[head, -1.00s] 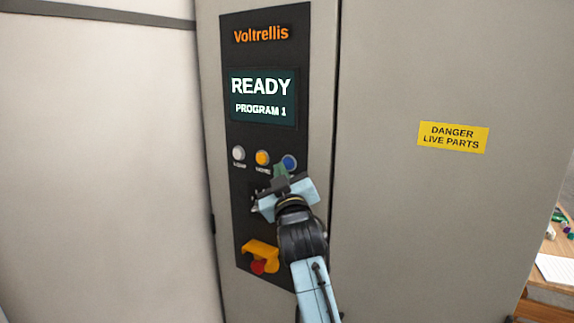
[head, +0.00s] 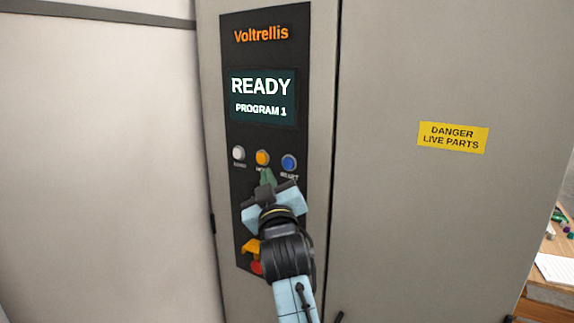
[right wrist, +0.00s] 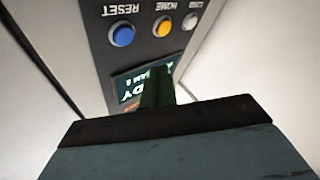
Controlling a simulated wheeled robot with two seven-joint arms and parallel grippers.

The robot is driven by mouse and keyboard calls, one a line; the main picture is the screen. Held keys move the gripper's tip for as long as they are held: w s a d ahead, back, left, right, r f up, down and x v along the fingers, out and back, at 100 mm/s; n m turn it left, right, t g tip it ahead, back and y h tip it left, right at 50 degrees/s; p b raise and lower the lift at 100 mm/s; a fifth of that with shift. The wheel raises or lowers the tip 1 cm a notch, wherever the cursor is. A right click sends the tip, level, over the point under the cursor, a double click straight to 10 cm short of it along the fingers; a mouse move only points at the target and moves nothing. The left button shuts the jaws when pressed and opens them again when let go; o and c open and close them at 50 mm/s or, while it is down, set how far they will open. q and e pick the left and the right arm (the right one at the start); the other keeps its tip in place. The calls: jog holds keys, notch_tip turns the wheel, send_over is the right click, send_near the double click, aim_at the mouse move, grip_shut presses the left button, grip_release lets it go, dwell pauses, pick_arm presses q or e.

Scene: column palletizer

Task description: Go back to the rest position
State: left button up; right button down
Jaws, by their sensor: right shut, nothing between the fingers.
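My right gripper (head: 267,178) is shut and empty. In the head view its tips overlap the panel just below the orange HOME button (head: 262,157); I cannot tell how far it stands off the panel. The blue RESET button (head: 288,162) is clear of it to the right, and the white LOAD button (head: 238,153) is to the left. The screen (head: 262,97) reads READY, PROGRAM 1. The right wrist view shows the buttons upside down, with RESET (right wrist: 122,34) and HOME (right wrist: 162,26) beyond the dark green fingers (right wrist: 157,88). My left gripper is not in view.
The dark control panel (head: 267,50) is on a grey cabinet (head: 400,220) with a yellow danger label (head: 453,137). A wooden table (head: 550,292) is at far right.

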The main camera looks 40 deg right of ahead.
dwell(0.4)
jog(key=w+a+f+n+g+y+b, duration=0.1)
jog(key=a+f+n+g+y+b, duration=0.2)
jog(key=f, duration=1.6)
jog(key=w+a+f+g+y+b, duration=0.2)
jog(key=a+f+y, duration=0.25)
jog(key=f, duration=1.55)
jog(key=s+a+f+g+b, duration=0.15)
jog(key=s+f, duration=0.25)
jog(key=f, duration=0.5)
jog(key=s+a+f+g+b, duration=0.15)
jog(key=s+f, duration=0.25)
jog(key=f, duration=0.4)
jog(key=s+f+g+y+b, duration=0.25)
jog(key=s+f+g, duration=0.35)
jog(key=s+f, duration=1.7)
jog(key=s+d+f+g+b, duration=0.1)
jog(key=s+f, duration=0.2)
jog(key=s, duration=0.4)
jog(key=s+f+g, duration=0.2)
jog(key=s+f, duration=0.1)
jog(key=s, duration=0.5)
jog(key=s+d+f+m+g+h+b, duration=0.1)
jog(key=s+f, duration=0.3)
jog(key=s, duration=0.4)
jog(key=shift+d+g+b, duration=0.3)
jog(key=shift+b, duration=0.05)
